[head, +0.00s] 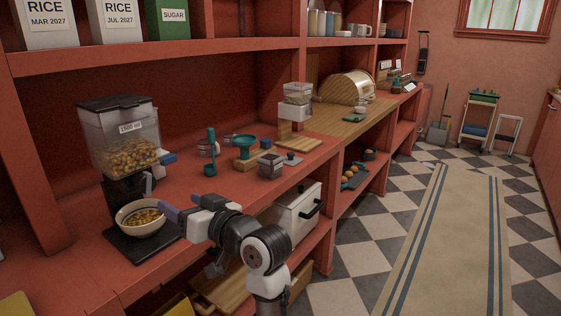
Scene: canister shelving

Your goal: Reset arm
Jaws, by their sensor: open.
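My arm (262,245) reaches in from the lower right towards the red shelf counter. My gripper (162,203) is open at the right rim of a white bowl (128,232) with yellowish-brown pieces in it. I cannot tell whether a finger touches the bowl. The bowl stands on a dark flat base (150,250) below a clear dispenser (115,133), which is partly filled with similar pieces and bears a white label. A part of the counter behind the gripper is hidden by it.
A green ladle (210,158), a green funnel (244,147) and a small jar (271,166) stand further right on the counter. Above is a shelf edge (180,51) with labelled canisters. A beige runner (446,245) lies on the open checkered floor to the right.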

